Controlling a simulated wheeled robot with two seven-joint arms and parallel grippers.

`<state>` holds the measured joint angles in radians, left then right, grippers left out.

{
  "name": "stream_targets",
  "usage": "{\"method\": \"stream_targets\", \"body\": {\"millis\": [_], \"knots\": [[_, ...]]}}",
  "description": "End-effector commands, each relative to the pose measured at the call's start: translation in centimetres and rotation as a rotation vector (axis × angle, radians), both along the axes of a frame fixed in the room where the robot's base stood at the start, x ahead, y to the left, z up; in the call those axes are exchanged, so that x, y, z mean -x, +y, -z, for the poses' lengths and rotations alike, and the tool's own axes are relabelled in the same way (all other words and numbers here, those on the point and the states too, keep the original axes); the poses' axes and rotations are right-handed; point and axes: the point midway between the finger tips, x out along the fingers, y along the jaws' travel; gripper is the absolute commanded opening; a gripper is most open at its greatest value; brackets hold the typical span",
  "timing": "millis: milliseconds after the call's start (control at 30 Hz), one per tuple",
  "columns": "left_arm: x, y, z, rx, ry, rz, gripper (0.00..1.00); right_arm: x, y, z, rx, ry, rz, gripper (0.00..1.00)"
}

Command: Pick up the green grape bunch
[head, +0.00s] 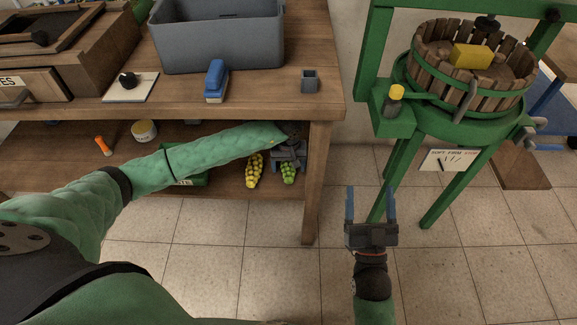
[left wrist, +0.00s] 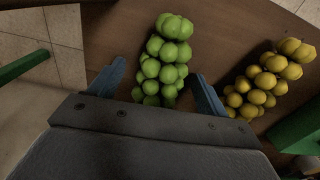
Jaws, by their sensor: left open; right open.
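The green grape bunch (head: 288,173) lies on the lower shelf of the wooden bench, near its right end. In the left wrist view the green grape bunch (left wrist: 163,58) lies between the spread fingers, its near end partly hidden behind my gripper's body. My left gripper (head: 288,158) reaches under the bench top and is open at the bunch. Its blue fingers also show in the left wrist view (left wrist: 158,82), one on each side of the bunch. I cannot tell whether they touch it. My right gripper (head: 370,205) is open and empty above the tiled floor, right of the bench.
A yellow grape bunch (head: 254,170) lies just left of the green one. A green box (head: 190,179) is on the same shelf, partly behind my left arm. The bench's front leg (head: 312,190) stands right of the grapes. A green press (head: 430,120) stands further right.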

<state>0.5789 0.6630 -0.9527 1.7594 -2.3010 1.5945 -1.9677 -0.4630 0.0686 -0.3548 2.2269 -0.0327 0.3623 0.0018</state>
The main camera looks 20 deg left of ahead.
Motion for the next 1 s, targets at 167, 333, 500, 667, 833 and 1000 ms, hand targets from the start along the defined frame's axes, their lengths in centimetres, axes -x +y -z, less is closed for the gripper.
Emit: {"method": "stream_targets", "body": {"millis": [167, 333, 500, 667, 833, 1000], "knots": [[-0.1, 0.0, 0.1, 0.001, -0.001, 0.000, 0.77, 0.0, 0.0, -0.3, -0.002, -0.009, 0.000, 0.73], [0.0, 0.0, 0.1, 0.001, -0.001, 0.001, 0.56, 0.1, 0.0, 0.0, -0.002, -0.003, 0.000, 0.73], [0.0, 0.0, 0.1, 0.001, -0.001, 0.001, 0.22, 0.1, 0.1, 0.0, -0.002, -0.001, -0.001, 0.73], [-0.1, 0.0, 0.1, 0.000, -0.002, 0.001, 0.18, 0.1, 0.1, 0.0, -0.002, -0.001, -0.001, 0.73], [-0.1, 0.0, -0.1, 0.000, -0.002, 0.000, 0.18, 0.1, 0.1, 0.0, -0.002, 0.002, -0.002, 0.73], [-0.3, 0.2, -0.8, -0.001, -0.003, -0.003, 0.18, -0.3, 0.2, 0.8, 0.006, 0.040, -0.004, 0.73]]}}
